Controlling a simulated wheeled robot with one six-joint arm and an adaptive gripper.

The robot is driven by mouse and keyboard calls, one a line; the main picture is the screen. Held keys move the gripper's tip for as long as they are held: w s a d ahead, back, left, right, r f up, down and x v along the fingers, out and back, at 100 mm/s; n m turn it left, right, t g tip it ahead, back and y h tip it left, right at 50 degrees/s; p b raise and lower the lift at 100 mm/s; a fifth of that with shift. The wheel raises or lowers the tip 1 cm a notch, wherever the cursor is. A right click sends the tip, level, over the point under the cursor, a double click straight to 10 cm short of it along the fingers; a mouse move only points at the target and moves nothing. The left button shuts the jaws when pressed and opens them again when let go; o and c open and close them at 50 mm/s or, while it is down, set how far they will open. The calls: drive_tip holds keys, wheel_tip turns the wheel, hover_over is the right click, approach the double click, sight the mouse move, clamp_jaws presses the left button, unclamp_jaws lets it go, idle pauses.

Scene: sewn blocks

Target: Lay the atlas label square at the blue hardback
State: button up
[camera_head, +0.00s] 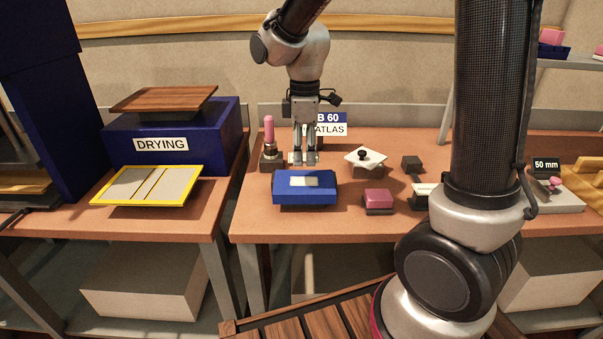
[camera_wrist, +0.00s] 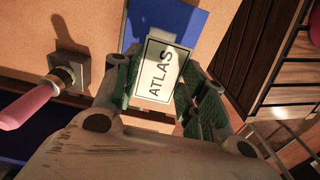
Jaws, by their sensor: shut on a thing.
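My gripper (camera_head: 304,161) is over the middle table, just behind the blue hardback (camera_head: 288,192) in the head view. In the wrist view my gripper (camera_wrist: 158,92) is shut on the atlas label (camera_wrist: 160,72), a pale plate with a dark border and the word ATLAS. The label sits tilted in that picture, and its far end overlaps the blue hardback (camera_wrist: 190,18) beyond. I cannot tell whether label and hardback touch. A pale rectangle (camera_head: 305,181) shows over the hardback's top in the head view; whether it is the held label is unclear.
A pink-handled tool (camera_head: 268,132) stands close left of my gripper. A pink block (camera_head: 377,200), a white plate with a black knob (camera_head: 365,158) and small dark blocks lie right. A blue DRYING box (camera_head: 222,140) and yellow frame (camera_head: 104,197) are left.

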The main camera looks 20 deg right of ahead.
sight(304, 183)
wheel_tip(304, 183, down, 7)
drive_tip(key=shift+r, duration=0.1)
drive_tip(key=shift+s, duration=0.1)
idle(0.3)
drive_tip(key=shift+s+f, duration=0.1)
drive_tip(key=shift+f, duration=0.25)
drive_tip(key=shift+o, duration=0.4)
drive_tip(key=shift+f, duration=0.15)
drive_tip(key=o, duration=0.6)
drive_tip(key=shift+f, duration=0.1)
